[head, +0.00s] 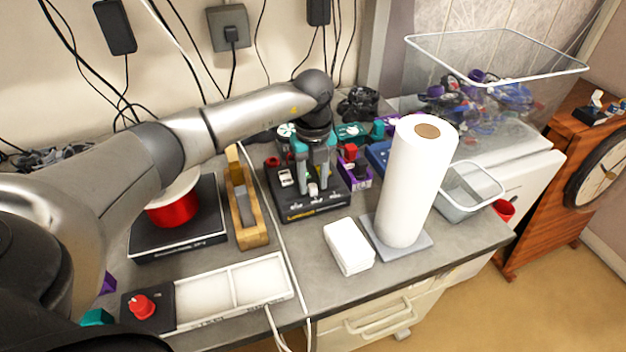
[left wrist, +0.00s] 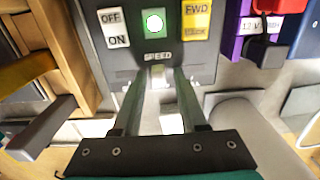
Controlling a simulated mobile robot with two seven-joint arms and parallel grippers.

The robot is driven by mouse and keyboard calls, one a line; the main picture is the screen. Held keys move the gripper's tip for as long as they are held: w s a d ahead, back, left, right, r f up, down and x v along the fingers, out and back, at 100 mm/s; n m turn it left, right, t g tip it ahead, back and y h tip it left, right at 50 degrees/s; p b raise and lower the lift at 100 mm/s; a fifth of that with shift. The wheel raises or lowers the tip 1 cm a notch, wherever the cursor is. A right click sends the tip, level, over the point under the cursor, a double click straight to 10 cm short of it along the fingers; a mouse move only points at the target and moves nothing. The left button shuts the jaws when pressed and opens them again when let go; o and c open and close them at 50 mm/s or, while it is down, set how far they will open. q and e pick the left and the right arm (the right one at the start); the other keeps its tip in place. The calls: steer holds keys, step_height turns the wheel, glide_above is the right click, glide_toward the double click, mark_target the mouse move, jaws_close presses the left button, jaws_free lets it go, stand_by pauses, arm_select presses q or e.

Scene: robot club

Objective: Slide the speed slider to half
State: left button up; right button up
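Just below that word is the pale speed slider knob (left wrist: 158,72); the knob also shows in the head view (head: 313,189). My left gripper (head: 316,182) points down over the box. In the left wrist view its two fingers (left wrist: 160,82) are apart, one on each side of the knob. I cannot tell whether they touch it. The slider's track is mostly hidden. My right gripper is not in view.
A white paper roll (head: 414,190) stands close right of the box. A wooden tool (head: 243,205) lies to its left, beside a scale with a red spool (head: 172,209).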

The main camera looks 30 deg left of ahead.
mark_target(313, 186)
arm_select(q)
steer(key=shift+o, duration=0.6)
steer(key=shift+s, duration=0.1)
steer(key=shift+r, duration=0.25)
step_height(313, 186, up, 15)
steer(key=shift+p, duration=0.35)
steer(key=shift+f, duration=0.15)
